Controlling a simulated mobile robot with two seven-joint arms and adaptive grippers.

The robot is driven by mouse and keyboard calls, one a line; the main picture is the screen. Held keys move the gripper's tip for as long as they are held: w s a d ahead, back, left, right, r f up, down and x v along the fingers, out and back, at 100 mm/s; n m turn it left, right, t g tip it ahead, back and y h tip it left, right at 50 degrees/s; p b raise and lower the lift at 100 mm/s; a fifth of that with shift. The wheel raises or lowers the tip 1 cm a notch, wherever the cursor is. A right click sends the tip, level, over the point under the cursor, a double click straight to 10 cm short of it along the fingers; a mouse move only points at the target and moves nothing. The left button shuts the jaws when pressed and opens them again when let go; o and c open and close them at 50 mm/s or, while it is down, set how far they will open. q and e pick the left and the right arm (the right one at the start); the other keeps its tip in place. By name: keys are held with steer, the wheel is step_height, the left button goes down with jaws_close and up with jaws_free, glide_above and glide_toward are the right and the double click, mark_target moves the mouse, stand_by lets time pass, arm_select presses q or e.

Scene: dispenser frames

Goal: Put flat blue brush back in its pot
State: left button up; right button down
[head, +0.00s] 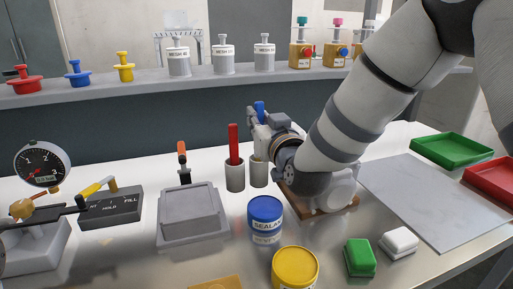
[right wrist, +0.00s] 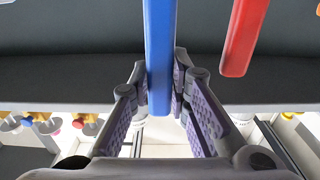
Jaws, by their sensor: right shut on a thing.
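The blue brush (head: 260,108) stands upright in my right gripper (head: 258,128), its blue handle top showing above the fingers. In the right wrist view the blue handle (right wrist: 160,55) runs between the two padded fingers (right wrist: 165,105), which are shut on it. A grey pot (head: 259,174) stands below the gripper. The brush's lower end is hidden, so I cannot tell whether it is inside that pot. A second grey pot (head: 235,178) at its left holds a red brush (head: 233,143), which also shows in the right wrist view (right wrist: 243,38). My left gripper is out of view.
A blue sealant can (head: 265,218) and a yellow can (head: 295,268) stand in front of the pots. A grey square block (head: 190,215) is to the left. A grey mat (head: 435,200) and green tray (head: 458,149) lie right. A shelf (head: 150,87) runs behind.

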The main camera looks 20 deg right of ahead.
step_height(320, 180, down, 5)
steer(key=shift+r, duration=0.15)
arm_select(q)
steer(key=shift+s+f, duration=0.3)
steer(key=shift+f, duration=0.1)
arm_select(e)
steer(key=shift+r, duration=0.15)
steer(key=c, duration=1.5)
jaws_free()
steer(key=shift+w, duration=0.1)
